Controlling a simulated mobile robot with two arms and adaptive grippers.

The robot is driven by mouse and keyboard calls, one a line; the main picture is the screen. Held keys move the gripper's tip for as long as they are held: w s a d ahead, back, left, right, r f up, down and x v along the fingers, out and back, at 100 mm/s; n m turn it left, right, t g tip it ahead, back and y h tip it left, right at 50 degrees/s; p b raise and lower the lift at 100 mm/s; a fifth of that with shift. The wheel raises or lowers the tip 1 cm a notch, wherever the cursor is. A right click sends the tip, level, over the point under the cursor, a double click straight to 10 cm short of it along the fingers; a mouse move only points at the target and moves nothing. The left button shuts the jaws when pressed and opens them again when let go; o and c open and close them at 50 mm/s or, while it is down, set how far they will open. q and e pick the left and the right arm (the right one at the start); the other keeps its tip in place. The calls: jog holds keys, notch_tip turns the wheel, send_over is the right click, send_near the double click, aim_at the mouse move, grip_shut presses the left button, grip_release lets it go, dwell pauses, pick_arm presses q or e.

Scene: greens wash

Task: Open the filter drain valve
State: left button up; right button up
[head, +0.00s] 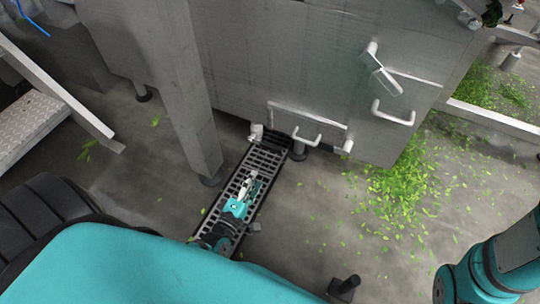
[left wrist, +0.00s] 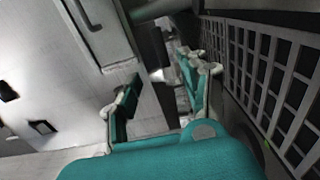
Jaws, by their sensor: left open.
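My left gripper (head: 248,186) is over the floor grating in the head view, pointing toward the steel tank. In the left wrist view its two teal-padded fingers (left wrist: 163,98) stand apart with nothing between them. A small pale fitting (head: 256,132) low at the tank's edge, by the far end of the grating, may be the drain valve. It is ahead of the gripper and apart from it. A small bright spot (left wrist: 158,75) shows beyond the fingers in the left wrist view; I cannot tell what it is. My right gripper is out of view.
The steel tank (head: 290,65) has U-shaped handles (head: 305,139) on its panels. A steel post (head: 190,95) stands left of the slotted grating (head: 198,224). Green leaves (head: 405,190) litter the floor at right.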

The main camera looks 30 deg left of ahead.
aim_at(272, 150)
pick_arm(q)
jog(key=w+b, duration=0.1)
jog(key=w, duration=0.2)
jog(key=w+b, duration=0.2)
jog(key=w, duration=0.2)
jog(key=w+b, duration=0.1)
jog(key=w, duration=0.3)
jog(key=shift+w+a+f+b, duration=0.15)
jog(key=shift+w+a+b, duration=0.1)
jog(key=shift+a+b, duration=0.1)
jog(key=shift+w, duration=0.5)
grip_shut()
